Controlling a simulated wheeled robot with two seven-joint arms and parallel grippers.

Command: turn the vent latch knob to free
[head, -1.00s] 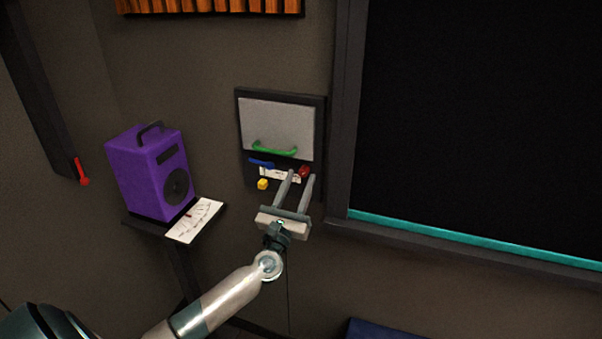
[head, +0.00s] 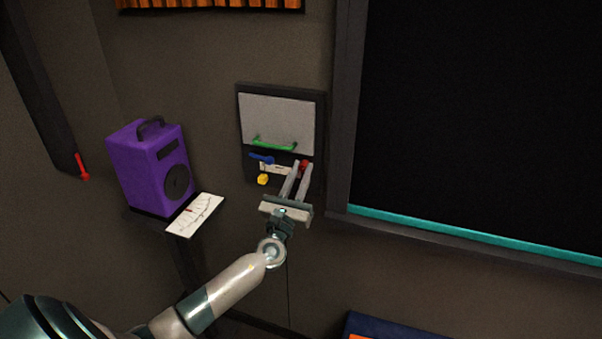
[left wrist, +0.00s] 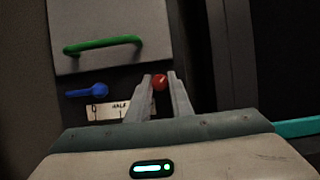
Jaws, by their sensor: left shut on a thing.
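A small red knob (head: 304,164) with a pale mark sits at the lower right of the wall panel (head: 320,120). It also shows in the left wrist view (left wrist: 160,82). No writing naming the knob is readable. My left gripper (head: 301,170) reaches up to the panel from below. Its fingers are on either side of the red knob and shut on it, as the left wrist view (left wrist: 159,78) also shows. The fingers partly hide the knob and the right part of a white label (left wrist: 108,111). My right gripper is not in view.
A blue lever (left wrist: 86,91) and a yellow part (head: 263,179) sit left of the knob. Above is a pale flap (head: 277,120) with a green handle (head: 274,145). A purple speaker (head: 150,170) stands on a shelf at left. A dark framed window (head: 480,120) is at right.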

